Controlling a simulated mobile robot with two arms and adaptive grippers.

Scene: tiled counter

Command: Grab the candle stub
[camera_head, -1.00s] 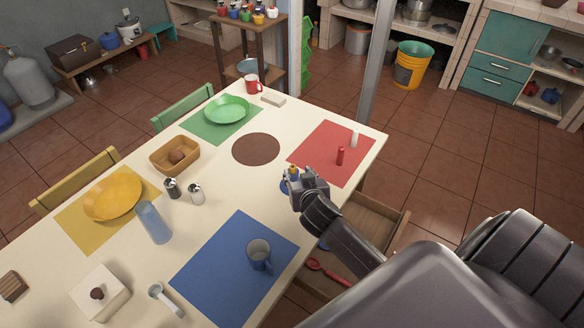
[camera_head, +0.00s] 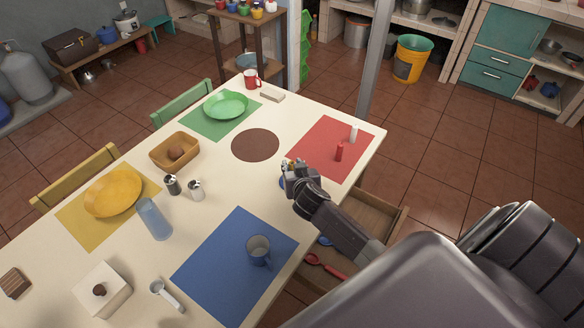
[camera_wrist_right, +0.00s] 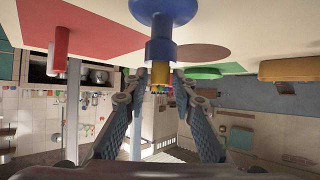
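The candle stub (camera_wrist_right: 160,73) is a short yellow piece in a blue holder (camera_wrist_right: 162,28); the right wrist view shows it upside down. In the head view, the holder's blue base (camera_head: 284,183) stands at the table's near edge, mostly hidden by my right gripper (camera_head: 292,168). In the right wrist view, my right gripper (camera_wrist_right: 159,78) is open, with one finger on each side of the stub. A gap shows between each fingertip and the stub; depth is hard to judge. My left gripper is not in view.
A red bottle-like item (camera_head: 339,152) and a white one (camera_head: 354,134) stand on the red mat (camera_head: 318,143) beyond the gripper. A blue mug (camera_head: 258,250) stands on the blue mat (camera_head: 225,270). An open drawer (camera_head: 372,212) juts out below my right arm.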

